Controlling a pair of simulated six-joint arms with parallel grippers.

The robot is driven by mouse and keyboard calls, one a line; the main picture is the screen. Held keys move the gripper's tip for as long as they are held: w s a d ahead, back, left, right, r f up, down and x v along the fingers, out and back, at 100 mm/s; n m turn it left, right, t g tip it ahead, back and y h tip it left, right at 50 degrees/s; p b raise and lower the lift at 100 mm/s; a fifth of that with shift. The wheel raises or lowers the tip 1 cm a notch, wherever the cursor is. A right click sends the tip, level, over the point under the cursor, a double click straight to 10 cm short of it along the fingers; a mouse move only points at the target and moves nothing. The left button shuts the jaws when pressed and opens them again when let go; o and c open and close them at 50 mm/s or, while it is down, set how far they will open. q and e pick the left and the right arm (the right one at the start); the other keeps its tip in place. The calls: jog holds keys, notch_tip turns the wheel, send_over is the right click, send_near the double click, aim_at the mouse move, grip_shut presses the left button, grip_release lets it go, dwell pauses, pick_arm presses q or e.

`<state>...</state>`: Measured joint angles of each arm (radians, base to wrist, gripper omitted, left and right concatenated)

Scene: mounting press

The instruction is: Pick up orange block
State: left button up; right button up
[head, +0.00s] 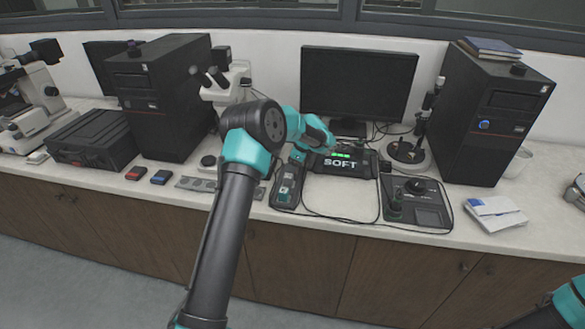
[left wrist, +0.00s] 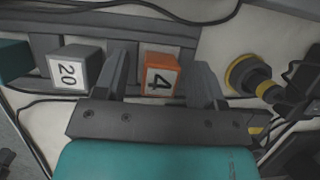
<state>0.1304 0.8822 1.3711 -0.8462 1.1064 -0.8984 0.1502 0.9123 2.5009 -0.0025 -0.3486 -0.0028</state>
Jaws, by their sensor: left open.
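The orange block (left wrist: 160,75), marked 4, sits in a dark grey rack (left wrist: 150,30) in the left wrist view. My left gripper (left wrist: 163,64) is open, with one finger on each side of the orange block. There are gaps between fingers and block, and I see no grip on it. In the head view my left gripper (head: 295,164) is over the far end of the rack (head: 287,186), and the orange block is hidden there. My right gripper is out of view; only part of my right arm shows at the lower right corner.
A grey block marked 20 (left wrist: 72,68) and a teal block (left wrist: 14,60) share the rack, close beside the left finger. A yellow and black round part (left wrist: 250,78) stands right of the gripper. A box reading SOFT (head: 342,163) and a control panel (head: 415,205) are nearby, with cables around.

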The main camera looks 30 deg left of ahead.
pick_arm(q)
jog(key=shift+c, duration=0.3)
jog(key=c, duration=1.1)
jog(key=shift+r, duration=0.15)
notch_tip(320, 180, up, 10)
jog(key=shift+f, duration=0.1)
dwell(0.3)
